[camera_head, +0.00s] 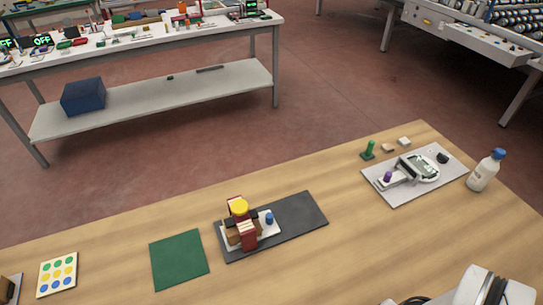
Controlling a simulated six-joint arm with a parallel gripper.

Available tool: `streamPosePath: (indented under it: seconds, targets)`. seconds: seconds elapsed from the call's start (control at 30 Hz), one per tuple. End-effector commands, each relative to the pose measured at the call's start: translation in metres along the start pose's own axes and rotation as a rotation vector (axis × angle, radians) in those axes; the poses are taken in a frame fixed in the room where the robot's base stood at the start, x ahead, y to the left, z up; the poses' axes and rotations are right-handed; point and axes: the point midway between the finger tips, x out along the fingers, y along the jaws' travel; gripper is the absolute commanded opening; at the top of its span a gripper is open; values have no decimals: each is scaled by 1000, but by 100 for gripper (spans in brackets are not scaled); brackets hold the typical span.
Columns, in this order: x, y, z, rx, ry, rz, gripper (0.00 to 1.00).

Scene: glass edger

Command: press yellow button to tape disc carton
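The yellow button (239,206) is a round yellow cap on top of a small red taping device (247,235), left of the table's middle. Brown carton-like parts (232,238) show between the red uprights; whether they are the disc carton is too small to tell. A blue knob (269,217) stands at the right of the device's white plate. The device sits on the left part of a dark grey mat (302,212). Nothing touches the button. My gripper's fingers do not show; white parts at the bottom right seem to be my arm.
A green mat (179,260) and a card with coloured dots (58,273) lie to the left. At the right are a grey board (408,196) with a device, a green peg (368,151) and a white bottle (484,171) with a blue cap. Bare wood lies between the mats and grey board.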

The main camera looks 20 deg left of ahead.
Motion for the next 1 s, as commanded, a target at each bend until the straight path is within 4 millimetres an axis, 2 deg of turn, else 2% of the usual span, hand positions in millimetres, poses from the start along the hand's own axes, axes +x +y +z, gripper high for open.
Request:
streamPosePath:
  seconds: [0.07,1.0]
  targets:
    - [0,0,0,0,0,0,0]
    - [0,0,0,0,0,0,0]
